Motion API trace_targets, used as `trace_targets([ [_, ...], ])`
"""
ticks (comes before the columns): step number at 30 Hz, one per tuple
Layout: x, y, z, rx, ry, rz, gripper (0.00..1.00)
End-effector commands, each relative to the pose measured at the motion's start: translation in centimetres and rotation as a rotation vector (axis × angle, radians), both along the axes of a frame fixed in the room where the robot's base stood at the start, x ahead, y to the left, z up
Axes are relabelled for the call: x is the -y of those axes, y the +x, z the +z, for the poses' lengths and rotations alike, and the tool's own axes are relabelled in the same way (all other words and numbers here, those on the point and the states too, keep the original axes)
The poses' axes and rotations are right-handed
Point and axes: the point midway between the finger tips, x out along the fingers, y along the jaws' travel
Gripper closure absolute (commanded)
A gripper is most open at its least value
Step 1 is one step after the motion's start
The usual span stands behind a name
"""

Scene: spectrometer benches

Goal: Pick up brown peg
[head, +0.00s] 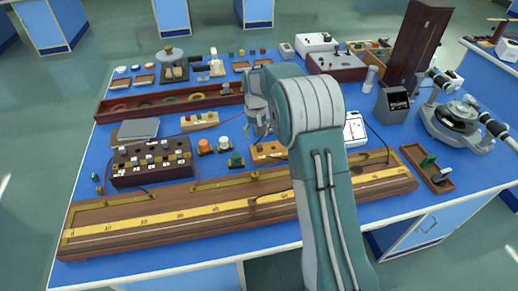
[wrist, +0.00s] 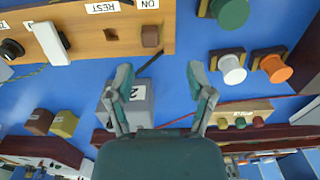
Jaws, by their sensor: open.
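A small brown peg (wrist: 150,36) stands in a light wooden board (wrist: 95,55) in the wrist view, under an upside-down ON label. In the head view, my gripper (head: 260,122) hangs over the bench above the wooden board (head: 268,152), which my arm partly hides. I cannot make out the peg there.
A grey block marked 2 (wrist: 134,103) sits beside the left finger. Green (wrist: 229,12), white (wrist: 233,70) and orange (wrist: 276,68) knobs stand to the right. A long scaled wooden board (head: 150,218) lies along the front; a dark tray (head: 165,103) lies behind.

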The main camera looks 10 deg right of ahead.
Motion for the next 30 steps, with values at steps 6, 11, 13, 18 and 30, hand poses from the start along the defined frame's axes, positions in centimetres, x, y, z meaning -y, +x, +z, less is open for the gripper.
trace_targets([
  [6,0.5,-0.1,-2.2,-0.002,0.0,-0.002,0.31],
  [11,0.8,-0.1,-4.7,-0.002,0.0,-0.001,0.31],
  [13,0.8,0.0,-5.3,0.0,0.0,0.0,0.31],
  [18,0.8,0.0,-5.7,0.001,0.0,0.0,0.31],
  [30,0.8,0.0,-5.6,0.002,0.0,0.0,1.0],
])
